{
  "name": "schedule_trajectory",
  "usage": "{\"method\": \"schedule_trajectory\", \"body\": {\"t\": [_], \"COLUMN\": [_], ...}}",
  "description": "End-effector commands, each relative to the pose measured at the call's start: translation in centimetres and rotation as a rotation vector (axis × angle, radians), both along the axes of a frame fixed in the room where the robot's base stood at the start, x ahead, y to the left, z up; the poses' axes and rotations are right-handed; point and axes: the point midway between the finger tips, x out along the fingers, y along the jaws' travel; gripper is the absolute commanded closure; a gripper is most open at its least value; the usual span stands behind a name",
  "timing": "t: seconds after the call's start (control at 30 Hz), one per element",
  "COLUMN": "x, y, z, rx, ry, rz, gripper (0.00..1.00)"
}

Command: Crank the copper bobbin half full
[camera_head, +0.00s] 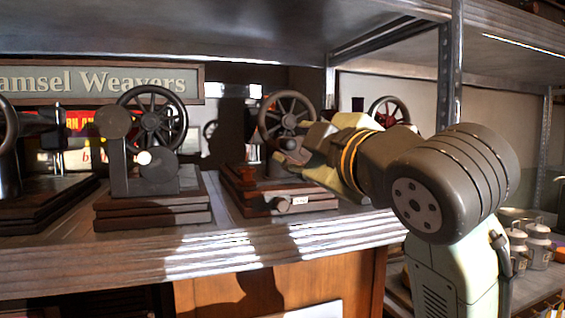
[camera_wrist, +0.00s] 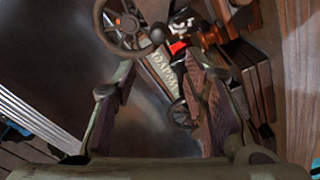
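A hand-cranked winder with a spoked brown wheel (camera_head: 287,117) stands on a stepped wooden base (camera_head: 262,199) in the middle of the shelf. My gripper (camera_head: 300,150) is just right of and below this wheel and hides part of the machine. In the wrist view, my gripper (camera_wrist: 162,62) has its fingers wide apart with nothing held. A spoked wheel (camera_wrist: 126,27) with a round knob (camera_wrist: 157,35) shows beyond the fingertips there, apart from them. I cannot clearly make out a copper bobbin or how much is wound on it.
A similar winder (camera_head: 150,165) stands to the left, part of another at the far left edge, and another wheel (camera_head: 390,110) behind my arm. A sign (camera_head: 100,80) hangs behind. A metal post (camera_head: 449,75) and an upper shelf (camera_head: 200,25) bound the space. The shelf's front strip is clear.

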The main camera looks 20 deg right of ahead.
Motion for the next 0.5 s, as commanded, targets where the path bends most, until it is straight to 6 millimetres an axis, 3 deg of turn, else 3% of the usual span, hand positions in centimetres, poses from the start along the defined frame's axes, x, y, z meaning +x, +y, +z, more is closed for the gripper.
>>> {"method": "schedule_trajectory", "body": {"t": [0.1,0.2,0.5], "x": [-1.3,-1.4,1.5], "y": [-1.5,-1.8,-1.9], "z": [-0.4,-0.5,-0.4], "rx": [-0.022,-0.027,-0.025], "ry": [0.034,0.043,0.042], "rz": [-0.043,-0.051,-0.049], "gripper": [0.6,0.6,0.6]}}
